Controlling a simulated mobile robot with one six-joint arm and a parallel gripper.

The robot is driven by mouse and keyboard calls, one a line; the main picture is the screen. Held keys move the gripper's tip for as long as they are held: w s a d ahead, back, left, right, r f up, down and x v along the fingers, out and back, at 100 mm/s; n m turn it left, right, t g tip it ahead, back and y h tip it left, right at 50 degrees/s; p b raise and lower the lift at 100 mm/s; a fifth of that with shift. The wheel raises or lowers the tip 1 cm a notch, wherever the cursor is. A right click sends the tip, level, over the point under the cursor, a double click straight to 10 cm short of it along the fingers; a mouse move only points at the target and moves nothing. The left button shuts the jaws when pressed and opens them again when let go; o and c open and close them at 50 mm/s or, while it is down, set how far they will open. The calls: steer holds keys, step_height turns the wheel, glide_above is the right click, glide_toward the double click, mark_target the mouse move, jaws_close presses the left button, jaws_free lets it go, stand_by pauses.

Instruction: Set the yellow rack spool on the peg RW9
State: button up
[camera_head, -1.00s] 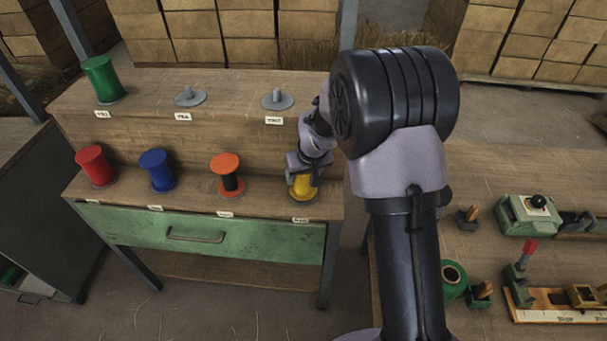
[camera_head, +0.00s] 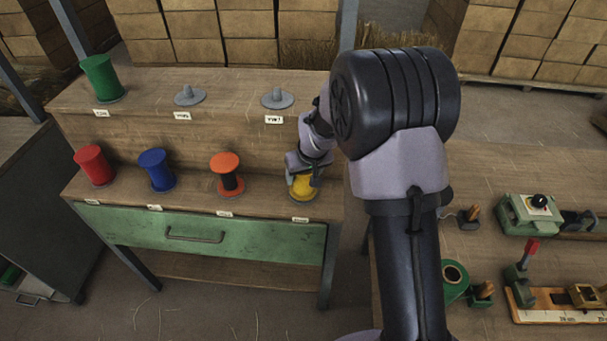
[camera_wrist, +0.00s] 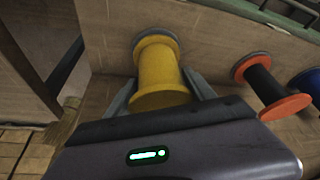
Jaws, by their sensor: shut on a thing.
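The yellow spool (camera_head: 303,187) stands at the right end of the lower shelf, partly hidden by my gripper (camera_head: 302,172) in the head view. In the wrist view the yellow spool (camera_wrist: 160,72) is between the two fingers of my gripper (camera_wrist: 158,92), which is shut on it around its core. A grey disc shows at the spool's far end, against the shelf. The peg under it is hidden. A label (camera_head: 300,220) sits in front of the spool; its text is too blurred to read surely.
An orange-ended black spool (camera_head: 231,183), a blue spool (camera_head: 157,170) and a red spool (camera_head: 95,166) stand left on the lower shelf. The upper shelf has a green spool (camera_head: 103,78) and two bare pegs (camera_head: 190,97). A bench with fixtures (camera_head: 530,214) is right.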

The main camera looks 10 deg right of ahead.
steer(key=shift+f+b, duration=0.3)
steer(key=shift+f, duration=0.1)
steer(key=o, duration=1.2)
steer(key=shift+c, duration=0.2)
steer(key=p+v, duration=0.5)
steer(key=v, duration=0.6)
